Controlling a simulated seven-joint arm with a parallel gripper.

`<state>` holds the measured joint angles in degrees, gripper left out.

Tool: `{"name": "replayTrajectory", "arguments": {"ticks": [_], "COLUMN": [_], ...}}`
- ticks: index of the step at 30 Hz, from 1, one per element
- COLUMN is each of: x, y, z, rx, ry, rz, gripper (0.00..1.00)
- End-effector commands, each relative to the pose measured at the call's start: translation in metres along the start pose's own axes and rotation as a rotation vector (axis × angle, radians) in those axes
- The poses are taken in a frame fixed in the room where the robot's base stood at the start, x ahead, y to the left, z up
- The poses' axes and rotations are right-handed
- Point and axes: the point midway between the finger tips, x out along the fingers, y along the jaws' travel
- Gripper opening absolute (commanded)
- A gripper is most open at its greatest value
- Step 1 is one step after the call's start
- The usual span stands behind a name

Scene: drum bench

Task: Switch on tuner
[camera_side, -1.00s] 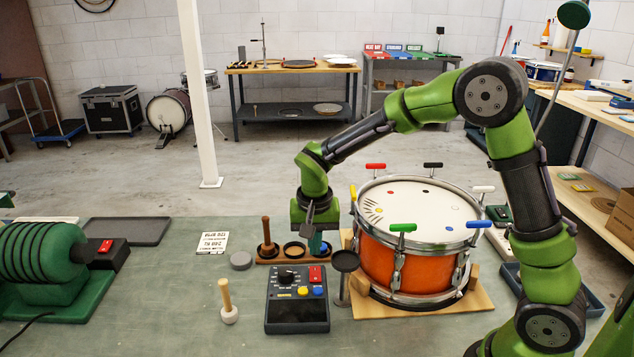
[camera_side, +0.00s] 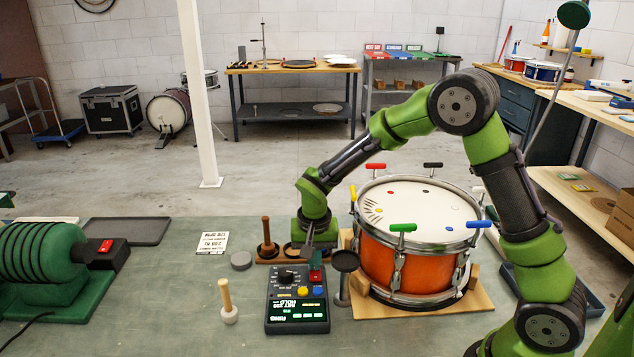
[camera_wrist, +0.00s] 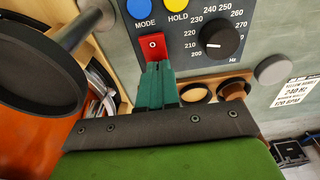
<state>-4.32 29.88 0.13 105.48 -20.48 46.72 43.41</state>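The tuner (camera_side: 278,304) is a dark box on the bench in front of the drum, with a lit display (camera_side: 297,311) showing bright text. It has a black dial (camera_side: 286,275), a yellow button (camera_side: 303,292), a blue button (camera_side: 318,290) and a red power switch (camera_side: 316,277). In the wrist view, the red switch (camera_wrist: 151,45) is marked "0" and sits beside the dial (camera_wrist: 220,38). My gripper (camera_wrist: 157,70) is shut and empty, its teal fingertips at the switch's edge. They appear to touch it; exact contact is unclear. The side view shows my gripper (camera_side: 315,262) just behind the switch.
An orange drum (camera_side: 388,262) with coloured tension keys stands close on the right. A black round-topped stand (camera_side: 345,262) is between it and the tuner. A wooden-handled mallet (camera_side: 227,302) stands left. A holder (camera_side: 268,258) lies behind.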

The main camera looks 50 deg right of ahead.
Motion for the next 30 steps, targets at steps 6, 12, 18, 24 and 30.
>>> {"name": "replayTrajectory", "arguments": {"ticks": [6,12,18,24,30], "x": [0.001,-0.003,-0.005,-0.006,-0.023], "y": [0.001,0.001,0.001,0.001,0.0], "z": [0.004,0.013,0.016,0.015,0.011], "rx": [-0.003,-0.004,-0.001,-0.001,0.001], "ry": [-0.004,-0.005,-0.004,-0.002,0.0], "rz": [0.005,0.005,0.004,0.003,0.001], "gripper": [0.0,0.0,0.0,0.0,0.0]}}
